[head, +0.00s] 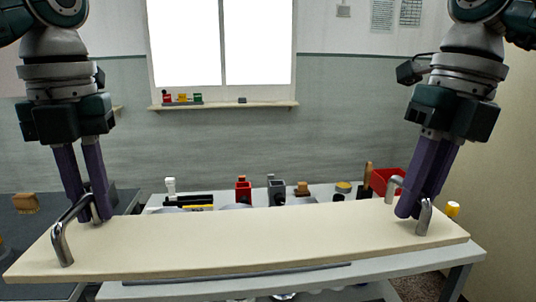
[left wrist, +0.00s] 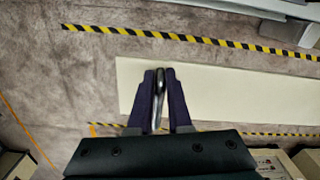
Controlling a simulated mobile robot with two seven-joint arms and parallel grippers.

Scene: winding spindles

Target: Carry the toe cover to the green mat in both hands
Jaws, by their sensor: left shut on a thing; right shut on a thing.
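The toe cover is a long flat cream board (head: 250,240) with a metal bar handle near each end. My left gripper (head: 94,216) is shut on the left handle (head: 62,240). My right gripper (head: 412,210) is shut on the right handle (head: 425,215). The board spans between both grippers, its left end lower in the picture than its right. In the left wrist view the board (left wrist: 240,98) extends to the right, with floor showing around it, and the gripper (left wrist: 160,80) straddles the handle. I see no green mat in either view.
A light workbench (head: 425,262) stands behind and below the board, with several tools and a red bin (head: 386,180) along it. A dark-topped table (head: 22,232) is at the left. Yellow-black striped tape (left wrist: 190,38) crosses the floor.

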